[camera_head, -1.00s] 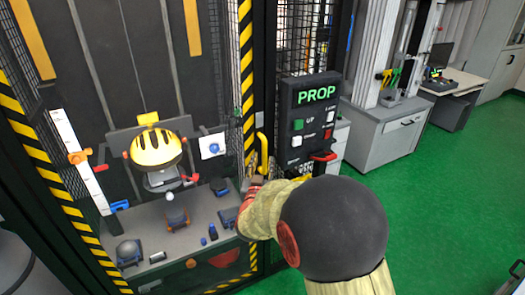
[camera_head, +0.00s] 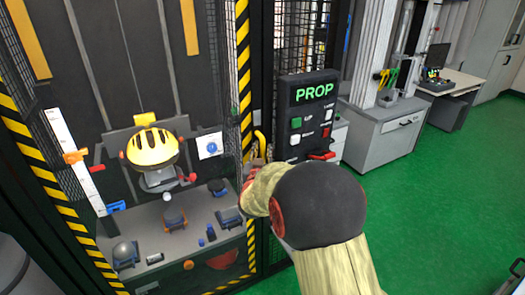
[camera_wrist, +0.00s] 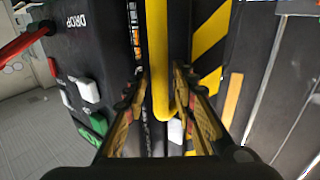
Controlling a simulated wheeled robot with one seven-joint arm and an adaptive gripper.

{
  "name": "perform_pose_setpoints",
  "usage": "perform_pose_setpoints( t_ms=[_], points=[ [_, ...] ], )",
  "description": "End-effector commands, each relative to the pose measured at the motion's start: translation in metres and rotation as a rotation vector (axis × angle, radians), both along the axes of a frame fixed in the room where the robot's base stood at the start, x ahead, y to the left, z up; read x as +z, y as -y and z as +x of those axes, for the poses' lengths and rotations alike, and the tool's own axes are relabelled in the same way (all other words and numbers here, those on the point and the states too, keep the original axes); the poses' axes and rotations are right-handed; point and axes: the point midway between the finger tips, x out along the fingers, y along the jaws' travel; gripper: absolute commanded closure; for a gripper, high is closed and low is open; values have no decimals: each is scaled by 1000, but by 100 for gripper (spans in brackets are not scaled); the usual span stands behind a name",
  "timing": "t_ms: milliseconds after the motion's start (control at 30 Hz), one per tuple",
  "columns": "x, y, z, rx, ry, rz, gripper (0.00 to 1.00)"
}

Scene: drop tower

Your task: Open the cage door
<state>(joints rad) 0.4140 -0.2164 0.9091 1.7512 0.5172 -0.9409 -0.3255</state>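The cage door (camera_head: 244,90) is a tall front frame edged with black and yellow stripes, and it looks shut. Its yellow upright handle (camera_head: 260,142) is at the door's right edge, partly hidden behind my gripper (camera_head: 254,168) in the head view. In the wrist view the yellow handle (camera_wrist: 160,60) runs down between the two fingers of my gripper (camera_wrist: 160,76). The fingers are open, one on each side of it, with gaps visible. The handle's lower end lies between the fingers.
A black control panel (camera_head: 307,115) with a green PROP display, buttons and a red lever (camera_head: 321,156) stands just right of the handle. Inside the cage are a yellow helmet (camera_head: 153,147) and several small objects. Green floor (camera_head: 440,210) is clear at right.

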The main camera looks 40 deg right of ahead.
Motion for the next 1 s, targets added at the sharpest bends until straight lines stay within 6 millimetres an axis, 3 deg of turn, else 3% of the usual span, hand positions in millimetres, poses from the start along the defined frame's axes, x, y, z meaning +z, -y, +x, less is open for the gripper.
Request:
perform_pose_setpoints(
  t_ms=[433, 1000],
  points=[
    [0, 0, 0, 0, 0, 0, 100],
    [0, 0, 0, 0, 0, 0, 100]
  ],
)
